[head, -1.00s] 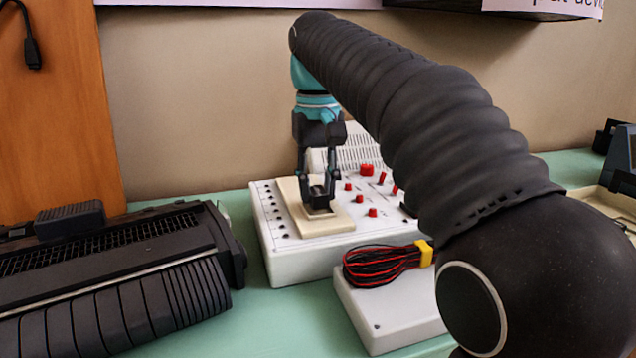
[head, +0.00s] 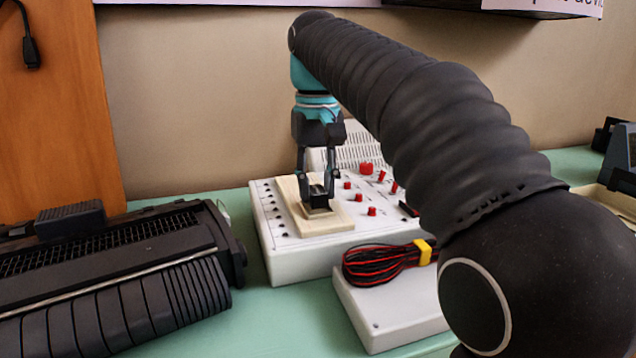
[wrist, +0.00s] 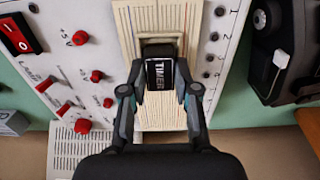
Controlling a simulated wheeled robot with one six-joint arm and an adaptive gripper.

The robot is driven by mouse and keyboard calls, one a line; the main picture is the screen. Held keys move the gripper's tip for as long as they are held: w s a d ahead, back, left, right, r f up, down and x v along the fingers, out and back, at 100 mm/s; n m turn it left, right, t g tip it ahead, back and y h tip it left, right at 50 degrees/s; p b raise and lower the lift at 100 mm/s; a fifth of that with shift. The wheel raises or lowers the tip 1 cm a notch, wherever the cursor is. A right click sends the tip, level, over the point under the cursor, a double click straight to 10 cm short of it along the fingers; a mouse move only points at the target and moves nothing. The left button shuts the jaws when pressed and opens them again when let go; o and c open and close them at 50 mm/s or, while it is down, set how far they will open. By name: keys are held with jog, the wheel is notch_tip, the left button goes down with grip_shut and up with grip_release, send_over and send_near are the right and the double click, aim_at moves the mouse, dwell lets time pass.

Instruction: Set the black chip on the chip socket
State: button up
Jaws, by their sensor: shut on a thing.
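The black chip (wrist: 160,73), with white lettering reading TIMER, is between the two fingertips of my gripper (wrist: 158,88). In the head view the chip (head: 318,193) appears as a small dark block at the fingertips, low over the breadboard. The chip socket (wrist: 158,46) shows as a brownish block just beyond the chip in the wrist view. In the head view the socket (head: 318,211) lies directly below the chip. My gripper (head: 318,184) is shut on the chip and points down. The chip hides part of the socket, and I cannot tell whether they touch.
The cream breadboard (head: 347,220) lies on a white console (head: 290,262) with red knobs (head: 367,169). A white box with a red-black cable bundle (head: 382,265) stands in front. A black printer (head: 110,270) is at left. The wall is close behind.

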jog(key=shift+f+b, duration=0.4)
jog(key=shift+f, duration=0.25)
jog(key=o, duration=0.8)
jog(key=shift+c, duration=0.2)
jog(key=shift+r, duration=0.1)
